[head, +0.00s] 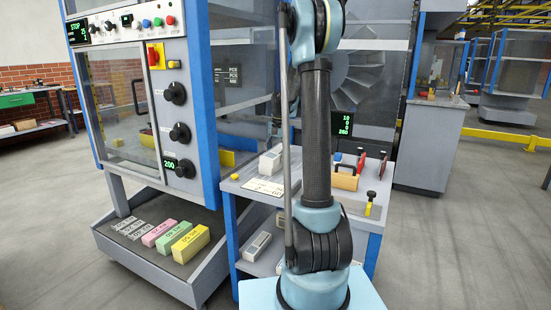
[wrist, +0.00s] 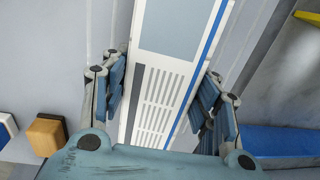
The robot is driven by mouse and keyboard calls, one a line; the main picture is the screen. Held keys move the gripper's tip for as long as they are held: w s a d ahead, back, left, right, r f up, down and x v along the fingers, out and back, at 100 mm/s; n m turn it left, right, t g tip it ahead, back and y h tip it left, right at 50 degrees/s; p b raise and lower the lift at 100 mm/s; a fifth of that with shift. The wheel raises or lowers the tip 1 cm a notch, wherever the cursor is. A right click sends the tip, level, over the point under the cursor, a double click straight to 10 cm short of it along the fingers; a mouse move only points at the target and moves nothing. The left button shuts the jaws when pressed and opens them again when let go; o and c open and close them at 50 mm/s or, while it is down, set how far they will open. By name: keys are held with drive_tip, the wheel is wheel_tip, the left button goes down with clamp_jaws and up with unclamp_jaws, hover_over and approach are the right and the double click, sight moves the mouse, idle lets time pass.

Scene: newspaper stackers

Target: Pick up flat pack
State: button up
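In the wrist view, my gripper (wrist: 160,97) has its two blue jointed fingers spread wide, one on each side of a long pale piece (wrist: 178,70) with a grey-blue panel, rows of lines and a blue edge stripe. It may be the flat pack, but I cannot tell for sure. The fingers do not visibly clamp it, and its near end is hidden behind my gripper's body. A small pale block (head: 270,163) lies on the side table there.
A blue-framed machine (head: 210,110) stands close behind. Floor is clear at right.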

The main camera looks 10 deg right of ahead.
drive_tip(key=c, duration=0.5)
drive_tip(key=shift+r, duration=0.1)
